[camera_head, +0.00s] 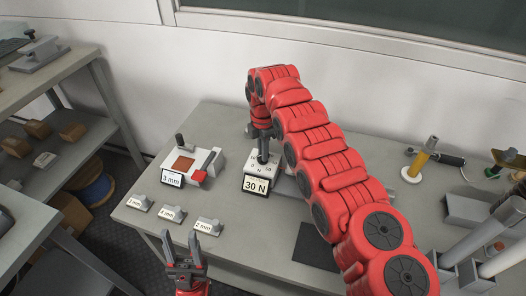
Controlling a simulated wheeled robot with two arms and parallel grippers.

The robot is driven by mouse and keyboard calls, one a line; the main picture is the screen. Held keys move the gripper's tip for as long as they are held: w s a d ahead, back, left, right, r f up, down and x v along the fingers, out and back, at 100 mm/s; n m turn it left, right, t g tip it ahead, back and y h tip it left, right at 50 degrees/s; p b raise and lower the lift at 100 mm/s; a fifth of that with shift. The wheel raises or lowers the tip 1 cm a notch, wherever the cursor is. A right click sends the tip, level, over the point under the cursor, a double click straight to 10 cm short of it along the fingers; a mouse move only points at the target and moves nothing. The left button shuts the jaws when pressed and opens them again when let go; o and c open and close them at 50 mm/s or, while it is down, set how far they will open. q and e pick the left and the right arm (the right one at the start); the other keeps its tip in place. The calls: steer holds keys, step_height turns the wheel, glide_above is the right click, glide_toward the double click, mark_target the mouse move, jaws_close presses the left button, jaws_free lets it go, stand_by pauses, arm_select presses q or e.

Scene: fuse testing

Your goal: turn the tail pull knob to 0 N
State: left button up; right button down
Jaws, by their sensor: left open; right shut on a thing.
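The tail pull device is a light box (253,167) with a dial face carrying numbers, and its front sign (257,185) reads 30 N. My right gripper (263,157) points down onto the dial from above and is shut on the tail pull knob. The knob is mostly hidden by the gripper, so its pointer cannot be read. My red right arm covers what lies behind and right of the device. My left gripper (186,265) is open and empty at the table's front edge, apart from the device.
A second device (198,160) with a 3 mm sign stands left of the dial. Several small labelled blocks (173,212) sit along the front left. A dark mat (315,248) lies front centre. A yellow cylinder (425,153) stands at the right. Shelves (92,138) stand far left.

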steer(key=c, duration=0.9)
jaws_free()
steer(key=shift+r, duration=0.15)
step_height(320, 180, up, 6)
steer(key=shift+a+r+p, duration=0.1)
steer(key=shift+r+p, duration=0.15)
steer(key=shift+p, duration=0.1)
step_height(320, 180, up, 11)
steer(key=p, duration=0.9)
steer(key=shift+f+p, duration=0.15)
steer(key=shift+p, duration=0.2)
